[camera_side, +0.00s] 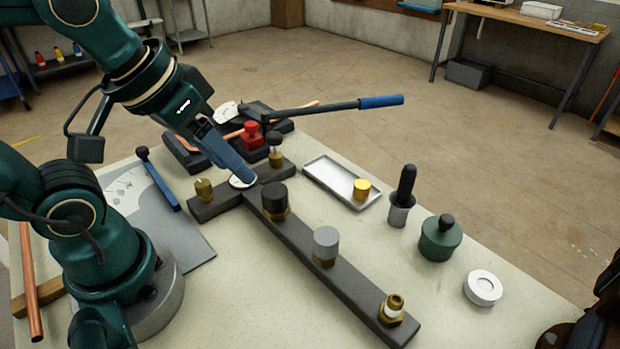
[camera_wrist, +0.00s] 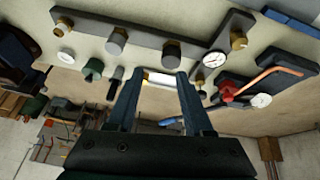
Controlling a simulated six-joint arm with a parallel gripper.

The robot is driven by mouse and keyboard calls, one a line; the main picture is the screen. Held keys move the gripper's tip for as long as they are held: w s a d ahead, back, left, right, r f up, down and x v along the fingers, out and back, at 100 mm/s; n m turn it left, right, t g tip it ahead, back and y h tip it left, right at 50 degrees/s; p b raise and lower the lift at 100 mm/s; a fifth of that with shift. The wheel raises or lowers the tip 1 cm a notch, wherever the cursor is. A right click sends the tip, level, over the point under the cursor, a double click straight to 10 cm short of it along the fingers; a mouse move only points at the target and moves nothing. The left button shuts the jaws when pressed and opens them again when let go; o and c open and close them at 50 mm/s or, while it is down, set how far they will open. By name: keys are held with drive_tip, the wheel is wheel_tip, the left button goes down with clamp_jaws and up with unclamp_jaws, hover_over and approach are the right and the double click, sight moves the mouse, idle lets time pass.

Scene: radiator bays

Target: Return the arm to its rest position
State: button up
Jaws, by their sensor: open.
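My green arm reaches in from the left in the side view. My gripper (camera_side: 246,183) points down and to the right, its fingertips in front of the dial at the back end of the dark bar (camera_side: 335,268). In the wrist view my gripper (camera_wrist: 153,78) shows two fingers well apart with nothing held between them. The pale tray (camera_wrist: 160,88) shows beyond the gap. The side view cannot tell me exactly how high the fingertips are above the bar.
The bar carries a black cap (camera_side: 274,198), a grey cap (camera_side: 326,243) and a brass fitting (camera_side: 393,307). A blue-handled lever (camera_side: 380,102) sticks out behind. A tray (camera_side: 325,172) holds a gold cap (camera_side: 361,189). A green pot (camera_side: 440,240) and white ring (camera_side: 482,288) stand right.

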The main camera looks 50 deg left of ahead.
drive_tip(key=shift+s+a+f+m, duration=0.1)
drive_tip(key=shift+s+f+m, duration=0.4)
drive_tip(key=shift+s+m, duration=0.3)
